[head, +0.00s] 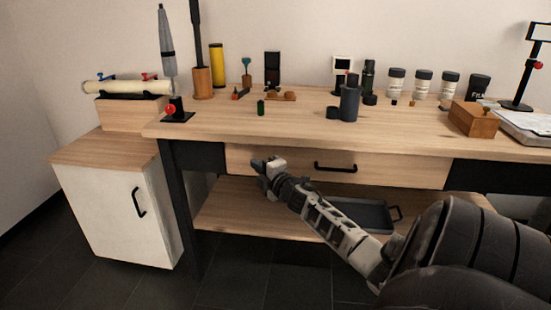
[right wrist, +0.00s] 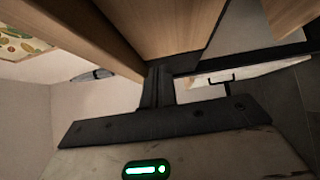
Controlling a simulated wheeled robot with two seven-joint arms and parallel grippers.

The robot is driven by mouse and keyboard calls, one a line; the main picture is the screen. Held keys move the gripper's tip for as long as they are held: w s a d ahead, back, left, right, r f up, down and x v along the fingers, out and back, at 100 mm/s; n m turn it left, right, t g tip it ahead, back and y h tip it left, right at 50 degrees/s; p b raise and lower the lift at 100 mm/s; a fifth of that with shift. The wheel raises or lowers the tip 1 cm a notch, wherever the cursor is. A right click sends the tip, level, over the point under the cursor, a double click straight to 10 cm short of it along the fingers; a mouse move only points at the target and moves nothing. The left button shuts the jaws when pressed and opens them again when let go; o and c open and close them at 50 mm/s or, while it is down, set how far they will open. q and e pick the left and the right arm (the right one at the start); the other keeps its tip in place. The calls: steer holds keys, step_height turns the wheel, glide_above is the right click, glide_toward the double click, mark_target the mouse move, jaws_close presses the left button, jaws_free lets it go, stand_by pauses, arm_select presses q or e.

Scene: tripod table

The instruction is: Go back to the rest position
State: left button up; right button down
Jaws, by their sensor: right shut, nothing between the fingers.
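My right gripper (head: 264,164) is in the head view in front of the table, near the left part of the drawer front, below the tabletop edge. It is shut and holds nothing. My right arm reaches to it from the lower right. In the right wrist view the shut fingers (right wrist: 158,88) point up from the gripper body, with wood surfaces of the table close above. The wooden table (head: 240,130) fills the middle of the head view, and its drawer (head: 290,164) looks closed. My left gripper is not in the head view.
A white cabinet (head: 110,205) stands at the left. A dark tray (head: 355,212) lies on the lower shelf, partly behind my arm. A dark grey cylinder (head: 349,103), a wooden box (head: 474,121) and several white jars (head: 396,84) stand on the tabletop. Dark floor lies in front.

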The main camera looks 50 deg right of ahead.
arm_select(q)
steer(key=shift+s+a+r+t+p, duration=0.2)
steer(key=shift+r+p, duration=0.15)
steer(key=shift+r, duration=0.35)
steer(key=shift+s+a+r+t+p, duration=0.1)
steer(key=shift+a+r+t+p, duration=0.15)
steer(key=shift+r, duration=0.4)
arm_select(e)
steer(key=v, duration=0.8)
steer(key=shift+a, duration=0.2)
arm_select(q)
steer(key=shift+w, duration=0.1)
arm_select(e)
steer(key=shift+f, duration=0.1)
